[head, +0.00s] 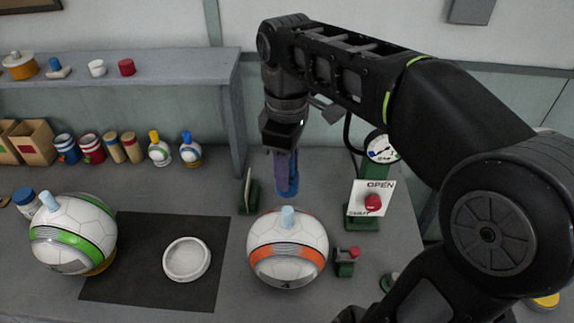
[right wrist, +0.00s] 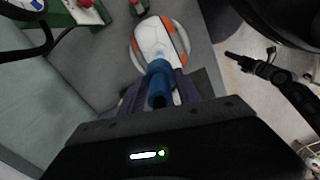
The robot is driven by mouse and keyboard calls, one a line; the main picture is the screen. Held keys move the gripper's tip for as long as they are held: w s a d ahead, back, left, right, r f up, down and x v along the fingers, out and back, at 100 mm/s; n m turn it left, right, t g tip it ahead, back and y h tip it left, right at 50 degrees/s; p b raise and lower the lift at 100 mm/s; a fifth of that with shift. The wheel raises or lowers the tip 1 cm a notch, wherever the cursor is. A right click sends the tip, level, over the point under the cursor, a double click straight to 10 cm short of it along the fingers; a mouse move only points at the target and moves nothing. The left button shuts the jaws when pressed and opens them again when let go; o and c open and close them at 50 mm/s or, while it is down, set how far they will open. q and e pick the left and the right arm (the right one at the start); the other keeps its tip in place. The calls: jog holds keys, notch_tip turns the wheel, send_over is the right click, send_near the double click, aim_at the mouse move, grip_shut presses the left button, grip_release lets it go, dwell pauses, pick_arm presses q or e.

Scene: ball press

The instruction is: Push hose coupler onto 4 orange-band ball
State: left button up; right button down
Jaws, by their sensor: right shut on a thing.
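The orange-band ball (head: 266,252) is white, with a light blue stem (head: 288,217) upright on its top. It stands on the table right of the dark mat. My right gripper (head: 284,172) points down above the ball and is shut on a blue hose coupler (head: 293,183). In the head view the coupler's lower end shows just above the stem, with a small gap between them. In the right wrist view the coupler (right wrist: 158,92) sits between the fingers, with the ball (right wrist: 155,35) beyond it. My left gripper is not in view.
A green-band ball (head: 70,222) stands left on the dark mat (head: 140,245), beside a white ring (head: 187,259). A gauge stand with an OPEN/SHUT sign (head: 370,197) and a small red-knobbed block (head: 345,261) stand right of the orange-band ball. A shelf (head: 130,80) runs behind.

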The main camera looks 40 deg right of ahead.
jog(key=b, duration=0.5)
send_over(288, 210)
jog(key=shift+f, duration=2.9)
jog(key=shift+p, duration=0.45)
jog(key=shift+f+b, duration=1.6)
jog(key=shift+f, duration=0.6)
jog(key=c, duration=0.8)
grip_release()
jog(key=shift+o, duration=0.2)
